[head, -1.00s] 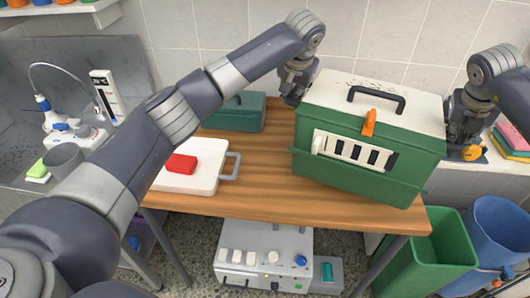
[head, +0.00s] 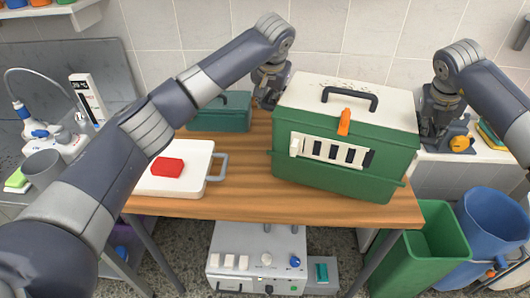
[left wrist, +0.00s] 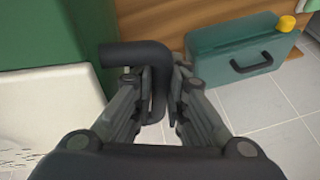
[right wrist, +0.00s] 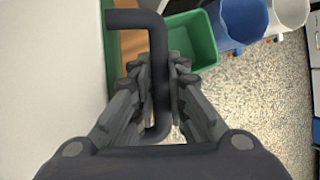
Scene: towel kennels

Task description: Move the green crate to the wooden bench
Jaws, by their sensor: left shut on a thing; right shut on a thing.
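The green crate (head: 330,180) has a pale top with a dark carrying handle, an orange latch and a barred white front panel. It is over the right part of the wooden bench (head: 245,195), roughly upright; I cannot tell whether its underside fully touches the wood. My left gripper (head: 267,103) is at its left side, shut on a dark side handle (left wrist: 150,52). My right gripper (head: 432,143) is at its right side, shut on the other dark side handle (right wrist: 136,18). The fingertips are partly hidden in the head view.
A white tray (head: 196,186) with a red block (head: 168,167) and a dark green case (head: 222,112) occupy the bench's left part. Green (head: 440,245) and blue (head: 495,230) bins stand right of the bench. A grey machine (head: 258,258) sits below.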

